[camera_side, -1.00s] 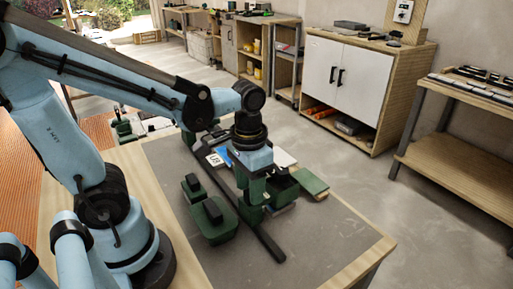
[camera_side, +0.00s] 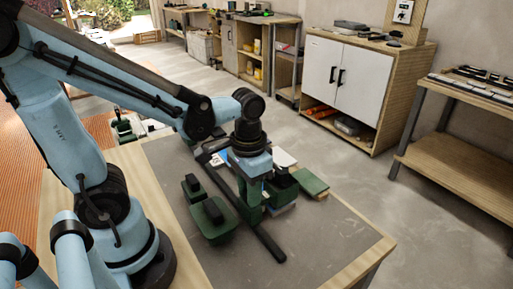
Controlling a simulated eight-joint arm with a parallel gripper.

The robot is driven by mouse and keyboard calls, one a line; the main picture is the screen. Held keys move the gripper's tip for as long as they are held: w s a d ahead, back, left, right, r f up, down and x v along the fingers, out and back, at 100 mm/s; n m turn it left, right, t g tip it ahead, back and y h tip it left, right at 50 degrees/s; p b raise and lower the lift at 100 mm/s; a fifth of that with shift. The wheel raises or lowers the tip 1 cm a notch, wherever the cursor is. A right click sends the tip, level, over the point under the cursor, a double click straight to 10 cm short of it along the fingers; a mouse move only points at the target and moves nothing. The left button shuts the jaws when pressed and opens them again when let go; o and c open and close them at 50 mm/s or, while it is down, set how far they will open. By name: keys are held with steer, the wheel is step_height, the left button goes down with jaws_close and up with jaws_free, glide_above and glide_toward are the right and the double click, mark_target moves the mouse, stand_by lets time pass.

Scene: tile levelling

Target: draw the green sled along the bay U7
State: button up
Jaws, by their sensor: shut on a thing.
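My gripper (camera_side: 251,206) points down over the grey work mat, beside a long dark bar. It is shut on the green sled (camera_side: 281,192), a green block with a dark top at the gripper's right. The fingers hide part of the sled, and the exact place of the grip cannot be made out. A white label (camera_side: 216,160) lies behind the gripper, partly covered, and its marking is not readable now. I cannot tell which bay is U7.
The dark bar (camera_side: 268,243) runs diagonally across the mat (camera_side: 328,236). Two green blocks with dark grips, a small one (camera_side: 192,190) and a larger one (camera_side: 212,228), stand left of the bar. A flat green tile (camera_side: 311,182) lies right of the sled. The mat's front right is clear.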

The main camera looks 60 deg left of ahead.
steer(key=shift+a, duration=3.25)
steer(key=o, duration=0.9)
steer(key=shift+c, duration=0.2)
step_height(320, 180, up, 7)
